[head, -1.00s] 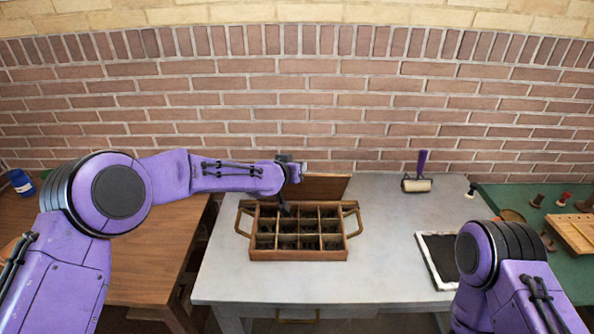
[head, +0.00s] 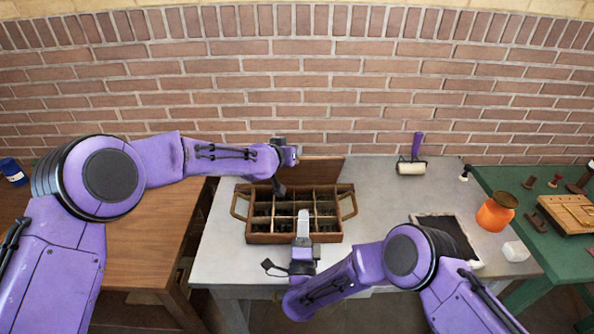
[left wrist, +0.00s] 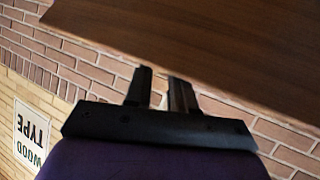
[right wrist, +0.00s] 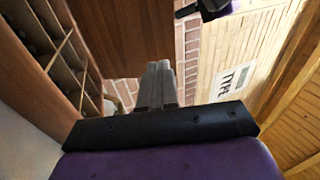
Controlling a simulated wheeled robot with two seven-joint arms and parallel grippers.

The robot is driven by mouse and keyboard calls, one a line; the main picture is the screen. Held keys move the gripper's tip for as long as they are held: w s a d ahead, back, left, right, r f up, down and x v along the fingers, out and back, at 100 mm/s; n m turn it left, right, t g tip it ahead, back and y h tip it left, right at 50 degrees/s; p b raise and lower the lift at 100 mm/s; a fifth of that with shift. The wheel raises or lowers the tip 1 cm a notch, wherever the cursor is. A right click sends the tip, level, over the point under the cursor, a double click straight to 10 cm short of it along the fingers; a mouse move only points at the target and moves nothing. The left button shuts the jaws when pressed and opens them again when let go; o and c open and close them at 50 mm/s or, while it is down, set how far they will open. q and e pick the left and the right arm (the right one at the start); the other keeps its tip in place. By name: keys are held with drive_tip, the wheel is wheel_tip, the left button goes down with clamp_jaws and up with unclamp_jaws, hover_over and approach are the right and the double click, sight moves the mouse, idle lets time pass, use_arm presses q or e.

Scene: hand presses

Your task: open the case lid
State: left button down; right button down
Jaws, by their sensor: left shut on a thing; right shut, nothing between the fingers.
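The wooden case (head: 293,238) sits on the grey table with its divided compartments showing. Its lid (head: 322,168) stands raised along the back edge; it also fills the top of the left wrist view (left wrist: 220,40) and shows in the right wrist view (right wrist: 115,35). My left gripper (head: 279,188) is at the lid's left part, shut on the lid; the exact contact is hard to see. My right gripper (head: 303,216) is shut and empty, fingers pointing toward the case from its front side. It hides part of the case front.
A roller (head: 411,166) lies at the back right of the table. A dark slab (head: 448,232) lies at the right, partly behind my right arm. An orange pot (head: 495,213) and a white jar (head: 516,251) stand right. A brick wall closes the back.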

sight(297, 170)
use_arm(q)
drive_tip(key=shift+r, duration=0.2)
use_arm(e)
drive_tip(key=shift+t+y, duration=0.5)
drive_tip(key=shift+y, duration=0.1)
drive_tip(key=x, duration=0.4)
drive_tip(key=a+x, duration=0.1)
drive_tip(key=x, duration=0.4)
drive_tip(key=r+x, duration=0.1)
drive_tip(key=x, duration=0.4)
drive_tip(key=shift+s+a, duration=0.1)
drive_tip(key=shift+a, duration=0.2)
drive_tip(key=shift+r, duration=0.1)
